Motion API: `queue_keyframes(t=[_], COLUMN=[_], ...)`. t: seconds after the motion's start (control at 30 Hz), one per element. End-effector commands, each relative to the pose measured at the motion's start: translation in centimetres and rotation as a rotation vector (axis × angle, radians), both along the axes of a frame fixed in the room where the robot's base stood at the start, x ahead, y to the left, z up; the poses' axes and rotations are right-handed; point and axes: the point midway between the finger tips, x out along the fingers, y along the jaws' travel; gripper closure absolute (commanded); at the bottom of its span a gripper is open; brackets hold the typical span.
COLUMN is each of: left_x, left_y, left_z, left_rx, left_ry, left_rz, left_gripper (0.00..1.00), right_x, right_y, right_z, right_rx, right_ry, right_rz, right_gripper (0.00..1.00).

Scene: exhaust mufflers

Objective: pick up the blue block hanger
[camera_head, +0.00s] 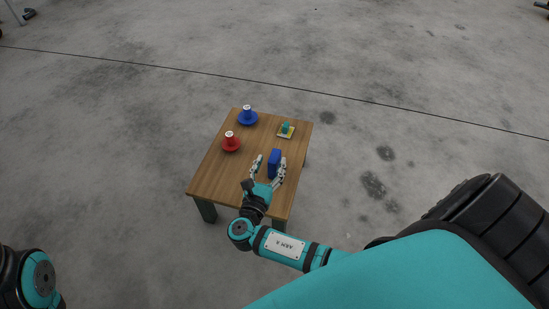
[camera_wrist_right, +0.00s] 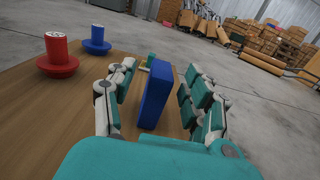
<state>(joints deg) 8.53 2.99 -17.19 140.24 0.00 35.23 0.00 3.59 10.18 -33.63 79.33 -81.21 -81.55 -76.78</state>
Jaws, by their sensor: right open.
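The blue block hanger (camera_head: 274,162) stands upright on the wooden table (camera_head: 206,183), near its right front part. My right gripper (camera_head: 268,162) is open, with one finger on each side of the blue block. In the right wrist view the block (camera_wrist_right: 156,97) stands between the two fingers of the gripper (camera_wrist_right: 160,100), with a visible gap on the left and a smaller one on the right.
A red flanged piece (camera_head: 231,143) and a blue flanged piece (camera_head: 247,116) stand on the table's left and far side. A small green object (camera_head: 286,127) sits on a pale yellowish base (camera_head: 285,134) behind the block. The table's front left is clear.

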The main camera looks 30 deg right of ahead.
Motion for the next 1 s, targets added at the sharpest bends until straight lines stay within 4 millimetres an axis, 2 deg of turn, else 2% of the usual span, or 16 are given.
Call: queue_keyframes(t=[0.03,0.2,0.53,0.9,1.0], left_x=[-0.3,-0.9,-1.0,-1.0,-1.0], left_y=[0.0,-0.1,-0.2,-0.2,-0.2], left_z=[-0.3,0.4,0.9,0.9,0.9], left_rx=[0.000,0.004,0.005,0.005,0.005], left_ry=[-0.022,-0.060,-0.068,-0.068,-0.068], left_rz=[0.000,0.003,0.004,0.003,0.003], left_gripper=[0.60,0.60,0.60,0.60,0.60], right_x=[0.5,1.8,2.2,2.1,2.1], right_y=[-0.8,-2.5,-3.0,-3.0,-3.0], right_z=[-0.4,-0.2,0.1,0.1,0.1], right_rx=[-0.003,-0.002,0.000,0.000,-0.001], right_ry=[-0.005,-0.001,0.001,0.001,0.001], right_rz=[-0.001,-0.001,0.000,0.000,0.000], right_gripper=[0.48,0.48,0.49,0.98,1.00])
